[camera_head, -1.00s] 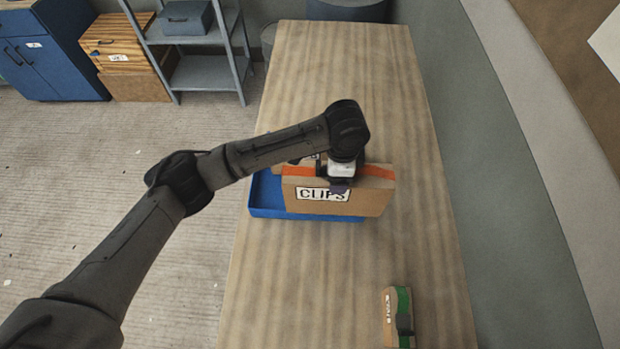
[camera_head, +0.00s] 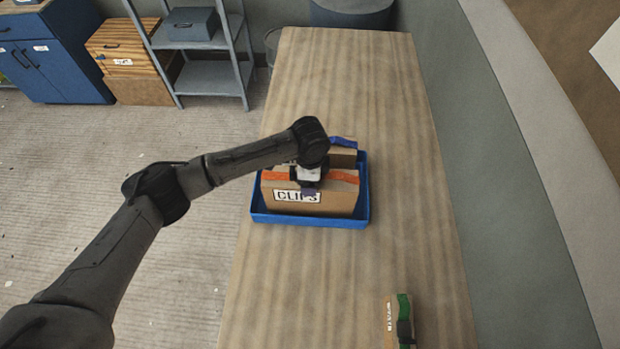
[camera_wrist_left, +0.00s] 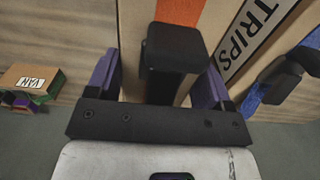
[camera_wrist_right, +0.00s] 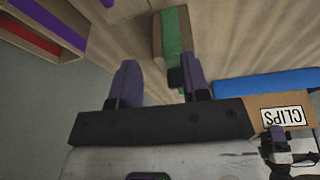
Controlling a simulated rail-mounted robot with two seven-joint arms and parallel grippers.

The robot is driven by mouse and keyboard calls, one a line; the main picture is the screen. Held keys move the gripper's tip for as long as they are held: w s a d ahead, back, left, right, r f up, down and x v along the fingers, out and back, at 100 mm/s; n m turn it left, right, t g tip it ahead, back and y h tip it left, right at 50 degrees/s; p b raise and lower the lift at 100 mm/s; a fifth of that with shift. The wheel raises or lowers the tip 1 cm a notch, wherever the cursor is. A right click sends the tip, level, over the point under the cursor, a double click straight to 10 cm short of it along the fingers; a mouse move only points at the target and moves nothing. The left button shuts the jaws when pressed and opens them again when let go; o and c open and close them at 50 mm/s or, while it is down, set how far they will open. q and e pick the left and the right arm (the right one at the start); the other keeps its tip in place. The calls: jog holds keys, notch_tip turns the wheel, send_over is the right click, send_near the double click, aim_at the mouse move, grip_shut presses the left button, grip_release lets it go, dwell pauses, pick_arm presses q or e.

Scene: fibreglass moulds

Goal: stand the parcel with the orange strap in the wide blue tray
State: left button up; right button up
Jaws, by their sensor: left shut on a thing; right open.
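The parcel with the orange strap (camera_head: 335,201), labelled CLIPS, is upright within the outline of the wide blue tray (camera_head: 310,220). I cannot tell whether its base touches the tray floor. My left gripper (camera_head: 308,187) is shut on the black handle (camera_wrist_left: 172,60) at its top, over the orange strap (camera_wrist_left: 181,12). The parcel (camera_wrist_right: 262,102) and the tray's blue wall (camera_wrist_right: 265,84) also show in the right wrist view. My right gripper (camera_wrist_right: 160,85) is open and empty, close to a parcel with a green strap (camera_wrist_right: 171,35); it is outside the head view.
A blue-strapped parcel (camera_head: 343,157) stands behind the orange-strapped one in the tray; its label (camera_wrist_left: 258,35) reads TRIPS. The green-strapped parcel (camera_head: 392,318) is at the table's near right. The table (camera_head: 310,275) is clear between it and the tray.

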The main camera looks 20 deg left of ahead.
pick_arm(q)
jog(key=shift+f, duration=0.8)
jog(key=o, duration=1.7)
notch_tip(320, 180, up, 12)
jog(key=shift+r, duration=0.1)
